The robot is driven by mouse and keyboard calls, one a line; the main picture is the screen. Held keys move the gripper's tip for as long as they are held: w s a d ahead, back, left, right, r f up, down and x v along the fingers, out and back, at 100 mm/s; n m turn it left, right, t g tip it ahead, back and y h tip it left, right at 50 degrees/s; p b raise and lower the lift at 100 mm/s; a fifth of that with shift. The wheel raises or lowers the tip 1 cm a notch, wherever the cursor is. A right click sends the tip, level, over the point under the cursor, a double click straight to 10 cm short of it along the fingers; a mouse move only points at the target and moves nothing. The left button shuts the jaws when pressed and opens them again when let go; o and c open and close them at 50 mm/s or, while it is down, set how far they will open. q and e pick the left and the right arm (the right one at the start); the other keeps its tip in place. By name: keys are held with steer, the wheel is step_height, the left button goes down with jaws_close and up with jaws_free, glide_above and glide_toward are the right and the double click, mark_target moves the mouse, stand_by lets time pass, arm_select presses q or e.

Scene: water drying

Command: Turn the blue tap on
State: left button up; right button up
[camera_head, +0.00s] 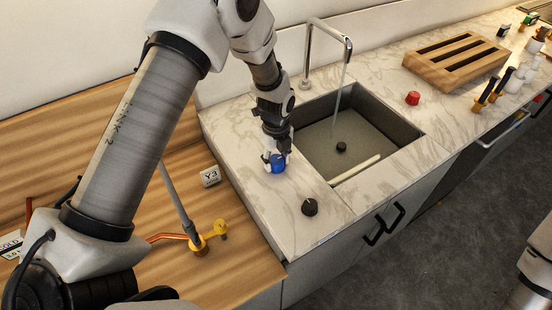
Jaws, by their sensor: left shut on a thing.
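The blue tap (279,167) is a round knob on the marble counter, left of the sink. My left gripper (274,157) comes down on it from above and is shut on it, with the fingers around its sides and hiding part of it. The chrome faucet (311,24) arches over the sink (385,117), and a thin pale stream of water (339,100) drops from its spout into the basin. My right gripper is not in view.
A black knob (310,207) stands near the counter's front edge, and a red knob (412,98) sits right of the sink. A slotted wooden rack (440,73) lies beyond. A yellow valve (200,246) and Y3 block (210,176) are on the wood at left.

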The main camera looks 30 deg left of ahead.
mark_target(277, 160)
arm_select(q)
steer(key=shift+s+f, duration=0.15)
steer(key=o, duration=1.1)
steer(key=shift+o, duration=0.2)
steer(key=shift+d, duration=0.1)
step_height(277, 160, up, 12)
